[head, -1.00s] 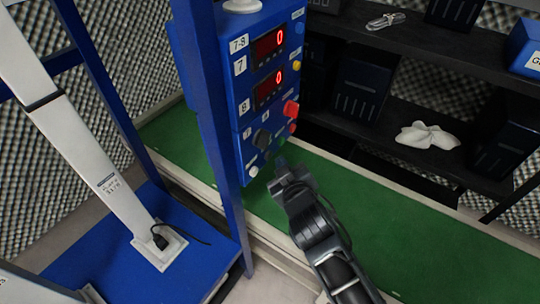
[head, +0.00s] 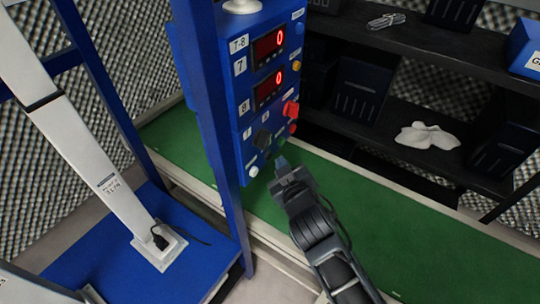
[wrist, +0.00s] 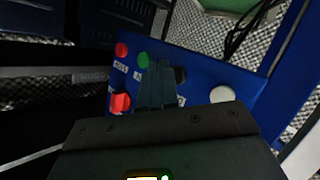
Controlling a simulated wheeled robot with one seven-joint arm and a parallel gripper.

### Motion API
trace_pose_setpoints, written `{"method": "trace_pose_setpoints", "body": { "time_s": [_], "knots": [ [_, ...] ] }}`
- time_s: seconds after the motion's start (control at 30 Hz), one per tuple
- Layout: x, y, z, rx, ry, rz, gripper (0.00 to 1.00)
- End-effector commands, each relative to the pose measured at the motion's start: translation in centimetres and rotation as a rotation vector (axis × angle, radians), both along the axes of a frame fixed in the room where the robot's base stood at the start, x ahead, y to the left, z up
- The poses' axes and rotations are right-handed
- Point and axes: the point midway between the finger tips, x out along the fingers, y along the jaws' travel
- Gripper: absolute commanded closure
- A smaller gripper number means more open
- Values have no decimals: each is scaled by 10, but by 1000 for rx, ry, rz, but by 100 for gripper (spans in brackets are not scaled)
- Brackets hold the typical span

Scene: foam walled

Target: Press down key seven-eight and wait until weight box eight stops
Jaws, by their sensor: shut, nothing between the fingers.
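The blue control panel (head: 262,95) carries a "7-8" label (head: 239,43) at its top left and two red displays, upper (head: 268,44) and lower (head: 268,88), each reading 0. On its lower part are a black knob (head: 262,138), red controls (head: 291,109) and a white round button (head: 253,171). The wrist view shows the white button (wrist: 222,94), a green button (wrist: 143,60) and a red control (wrist: 120,103). My gripper (head: 281,164) is shut and empty, its tips close to the panel's lower face; contact cannot be told. I cannot identify weight box eight.
A blue frame post (head: 205,100) stands left of the panel. A white column (head: 85,150) rises from a blue base (head: 120,255). A green strip (head: 420,250) runs below. Dark shelves (head: 430,60) at the right hold boxes and a white cloth (head: 427,136).

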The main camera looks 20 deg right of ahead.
Motion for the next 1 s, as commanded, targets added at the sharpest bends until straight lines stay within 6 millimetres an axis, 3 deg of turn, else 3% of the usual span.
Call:
{"method": "trace_pose_setpoints", "body": {
  "time_s": [1.0],
  "knots": [
    [7, 5, 0, -1, 0, 0, 100]
  ]
}}
